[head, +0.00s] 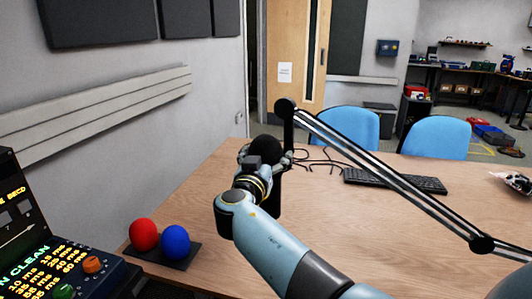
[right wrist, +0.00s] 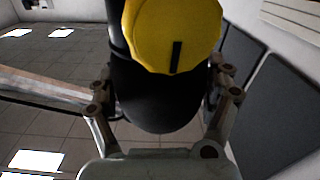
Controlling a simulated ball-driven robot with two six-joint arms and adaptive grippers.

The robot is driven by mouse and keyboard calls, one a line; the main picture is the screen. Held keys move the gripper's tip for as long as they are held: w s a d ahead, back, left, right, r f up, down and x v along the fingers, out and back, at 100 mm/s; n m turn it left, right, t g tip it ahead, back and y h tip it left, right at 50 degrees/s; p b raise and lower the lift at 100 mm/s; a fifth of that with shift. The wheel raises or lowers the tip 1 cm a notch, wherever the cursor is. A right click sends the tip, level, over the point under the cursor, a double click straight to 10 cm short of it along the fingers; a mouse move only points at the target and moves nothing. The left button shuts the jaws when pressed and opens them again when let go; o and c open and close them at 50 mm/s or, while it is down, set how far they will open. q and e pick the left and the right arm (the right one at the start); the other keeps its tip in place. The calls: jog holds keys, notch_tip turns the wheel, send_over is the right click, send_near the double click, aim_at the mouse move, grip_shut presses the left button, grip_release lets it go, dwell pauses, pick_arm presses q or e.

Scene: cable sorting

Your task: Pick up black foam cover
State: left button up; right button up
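The black foam cover (head: 265,148) is a round, dark ball at the microphone by the hinged boom arm (head: 390,174), over the wooden table. My right gripper (head: 264,157) is at it, with fingers on either side. In the right wrist view, the rounded black foam (right wrist: 160,105) fills the space between the fingers of my right gripper (right wrist: 163,103). A yellow round part (right wrist: 172,35) with a dark bar is just above it there. The fingertips are partly hidden, so I cannot tell whether they press on the foam. My left gripper is not in view.
Red (head: 143,234) and blue (head: 175,241) balls sit on a black base (head: 186,258) at the table's left edge. A control panel (head: 40,250) stands at lower left. A keyboard (head: 395,181) and dark cables (head: 318,163) lie behind the arm. The boom arm crosses the right side.

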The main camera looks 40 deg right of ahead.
jog(key=c, duration=0.5)
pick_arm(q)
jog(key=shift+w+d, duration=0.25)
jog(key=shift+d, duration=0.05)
pick_arm(e)
jog(key=shift+r, duration=0.1)
jog(key=shift+c, duration=0.3)
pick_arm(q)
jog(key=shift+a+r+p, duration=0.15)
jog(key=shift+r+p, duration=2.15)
pick_arm(e)
notch_tip(320, 180, up, 37)
jog(key=shift+r, duration=0.2)
jog(key=shift+w, duration=0.1)
